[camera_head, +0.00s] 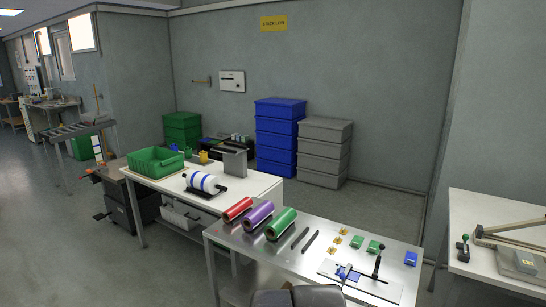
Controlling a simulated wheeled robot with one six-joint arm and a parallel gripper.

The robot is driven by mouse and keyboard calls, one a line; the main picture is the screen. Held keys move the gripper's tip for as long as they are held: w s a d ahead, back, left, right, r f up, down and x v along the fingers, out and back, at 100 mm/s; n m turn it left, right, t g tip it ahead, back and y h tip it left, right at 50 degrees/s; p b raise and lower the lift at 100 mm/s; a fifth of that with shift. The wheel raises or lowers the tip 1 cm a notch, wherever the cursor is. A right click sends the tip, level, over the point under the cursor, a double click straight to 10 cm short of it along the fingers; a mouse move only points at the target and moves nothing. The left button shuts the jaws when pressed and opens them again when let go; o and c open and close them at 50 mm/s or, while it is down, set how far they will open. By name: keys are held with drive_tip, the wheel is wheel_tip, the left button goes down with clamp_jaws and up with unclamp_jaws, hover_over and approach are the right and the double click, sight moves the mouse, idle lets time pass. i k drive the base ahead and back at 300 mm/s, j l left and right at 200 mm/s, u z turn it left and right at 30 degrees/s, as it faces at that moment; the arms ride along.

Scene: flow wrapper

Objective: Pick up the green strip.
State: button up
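No thing plainly shaped as a green strip can be made out in the head view. On the steel table (325,263) lies a green roll (281,223), beside a purple roll (257,214) and a red roll (237,208). Two small green pieces lie farther right on the same table, a left one (357,242) and a right one (373,247). They are too small to tell what they are. My gripper is not in view; only a dark grey part of my own body shows at the bottom edge.
Two dark bars (310,242), several small tan pieces and a blue block (411,258) lie on the steel table. A white plate with a black upright lever (377,262) stands at its front right. A white table (500,212) is at right; grey floor lies left.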

sight(374, 245)
drive_tip(key=j, duration=0.2)
drive_tip(key=i+l, duration=0.35)
drive_tip(key=i, duration=0.15)
drive_tip(key=i+l, duration=0.3)
drive_tip(key=i, duration=0.15)
